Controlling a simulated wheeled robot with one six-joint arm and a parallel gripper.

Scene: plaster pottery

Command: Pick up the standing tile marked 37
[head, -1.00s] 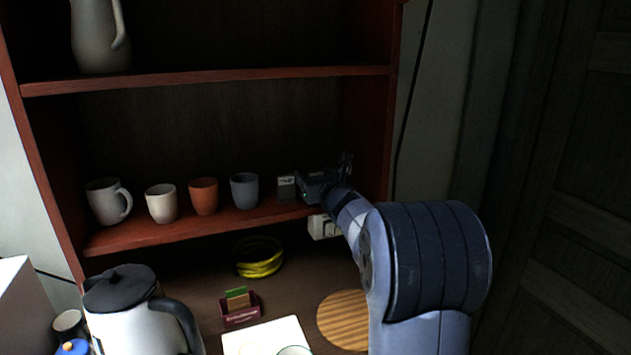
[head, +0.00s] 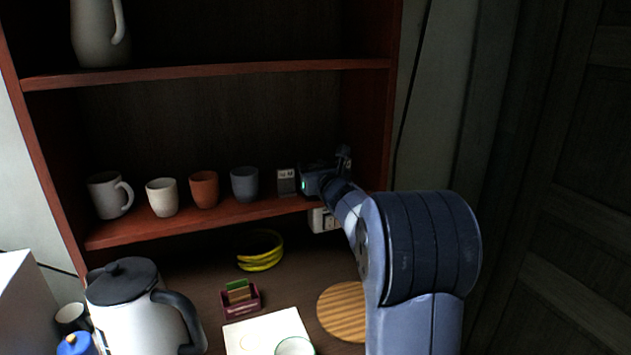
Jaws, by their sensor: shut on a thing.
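A small pale grey tile (head: 287,182) stands upright at the right end of the middle shelf row, just right of the blue-grey cup. It has marks near its top, too small to read. My gripper (head: 300,183) reaches in from the right and is shut on the tile at its right side. The fingertips are dark and hard to make out. I cannot tell whether the tile's bottom edge touches the shelf.
On the shelf (head: 200,223) stand a grey mug (head: 108,196), a cream cup (head: 161,198), a terracotta cup (head: 203,190) and a blue-grey cup (head: 244,185). The cabinet's side wall (head: 378,130) is close on the right. A kettle (head: 135,310) stands below.

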